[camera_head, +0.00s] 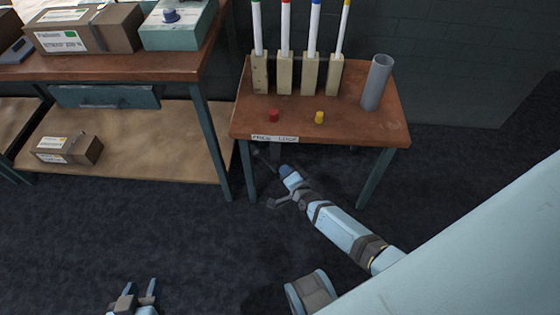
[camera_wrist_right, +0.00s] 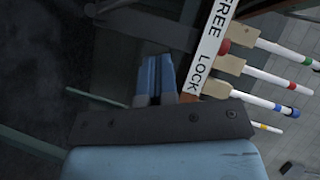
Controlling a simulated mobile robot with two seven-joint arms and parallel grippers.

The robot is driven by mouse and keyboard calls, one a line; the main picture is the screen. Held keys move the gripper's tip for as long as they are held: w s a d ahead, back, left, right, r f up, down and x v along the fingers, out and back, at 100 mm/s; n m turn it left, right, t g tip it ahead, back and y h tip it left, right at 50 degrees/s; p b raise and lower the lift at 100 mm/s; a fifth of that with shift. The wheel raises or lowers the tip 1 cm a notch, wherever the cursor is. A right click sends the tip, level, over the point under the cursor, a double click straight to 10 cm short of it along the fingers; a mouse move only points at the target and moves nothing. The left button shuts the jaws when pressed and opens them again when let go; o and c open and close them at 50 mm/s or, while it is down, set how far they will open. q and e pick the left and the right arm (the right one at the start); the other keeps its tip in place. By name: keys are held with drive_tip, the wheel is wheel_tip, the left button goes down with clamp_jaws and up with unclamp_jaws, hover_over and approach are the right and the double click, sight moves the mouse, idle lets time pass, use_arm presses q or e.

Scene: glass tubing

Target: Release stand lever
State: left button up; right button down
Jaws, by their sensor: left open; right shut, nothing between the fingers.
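The stand is a small brown table (camera_head: 365,123) with a white FREE LOCK label (camera_head: 275,138) on its front edge; the label is large in the right wrist view (camera_wrist_right: 210,45). A dark bar (camera_wrist_right: 145,25) beside the label may be the lever; its setting is unclear. In the head view the area under the label is dark. My right gripper (camera_head: 287,170) is shut and empty, just below the front edge. Its blue fingers (camera_wrist_right: 156,65) point toward the bar, and contact cannot be told. My left gripper (camera_head: 140,289) is open and empty, low over the floor.
Several white tubes with coloured ends stand in holders (camera_head: 285,75) on the stand. A grey cylinder (camera_head: 377,82), a red knob (camera_head: 274,115) and a yellow knob (camera_head: 319,117) are there too. A workbench (camera_head: 180,65) with boxes stands left. Open floor lies in front.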

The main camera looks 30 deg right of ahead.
drive_tip(key=v, duration=0.4)
drive_tip(key=shift+p, duration=0.3)
